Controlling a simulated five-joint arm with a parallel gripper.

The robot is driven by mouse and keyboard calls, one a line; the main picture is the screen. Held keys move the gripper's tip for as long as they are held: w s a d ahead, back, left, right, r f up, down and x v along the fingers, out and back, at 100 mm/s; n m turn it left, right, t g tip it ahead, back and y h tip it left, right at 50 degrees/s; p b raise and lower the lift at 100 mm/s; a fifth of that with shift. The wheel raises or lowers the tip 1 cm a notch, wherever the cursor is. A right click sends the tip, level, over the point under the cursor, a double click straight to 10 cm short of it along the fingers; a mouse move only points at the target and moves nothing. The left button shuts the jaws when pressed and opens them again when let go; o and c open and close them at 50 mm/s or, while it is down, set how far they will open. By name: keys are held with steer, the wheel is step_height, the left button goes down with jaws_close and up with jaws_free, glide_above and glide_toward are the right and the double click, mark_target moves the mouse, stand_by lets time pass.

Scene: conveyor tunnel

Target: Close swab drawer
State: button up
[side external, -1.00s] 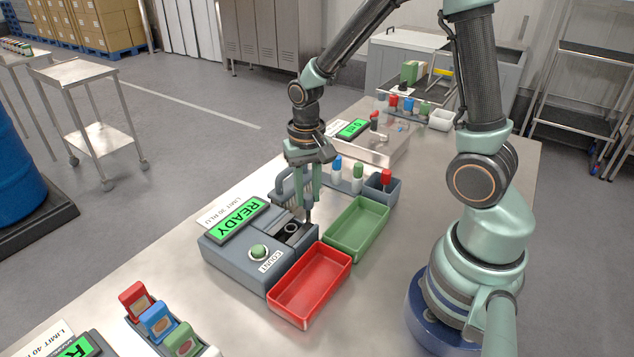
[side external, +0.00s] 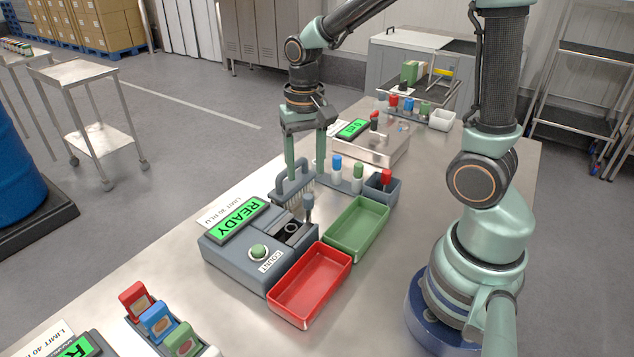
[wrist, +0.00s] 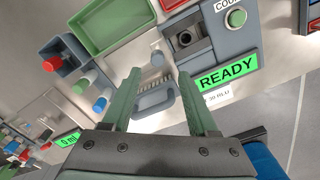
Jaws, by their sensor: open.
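The grey reader (side external: 235,252) has a green READY display and a COUNT button. Its swab drawer (side external: 293,231) shows a round well beside a dark slot; the wrist view shows the drawer (wrist: 186,39) from above. I cannot tell exactly how far it stands out. A small blue-grey upright piece (side external: 308,204) stands at the reader's back edge, and also shows in the wrist view (wrist: 157,58); I cannot tell whether it is a knob or a swab.
A red tray (side external: 312,285) and a green tray (side external: 357,227) stand beside the reader. A rack of capped swabs (side external: 350,185) and a dark cup (side external: 381,188) are behind.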

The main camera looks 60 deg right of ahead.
step_height(320, 180, up, 5)
steer(key=shift+r, duration=0.1)
stand_by(0.4)
steer(key=s+a+r+n+t, duration=0.3)
steer(key=s+r+n+t, duration=0.2)
steer(key=n, duration=0.1)
steer(key=shift+s+n+t, duration=0.15)
steer(key=shift+n+t, duration=0.15)
steer(key=shift+n, duration=0.1)
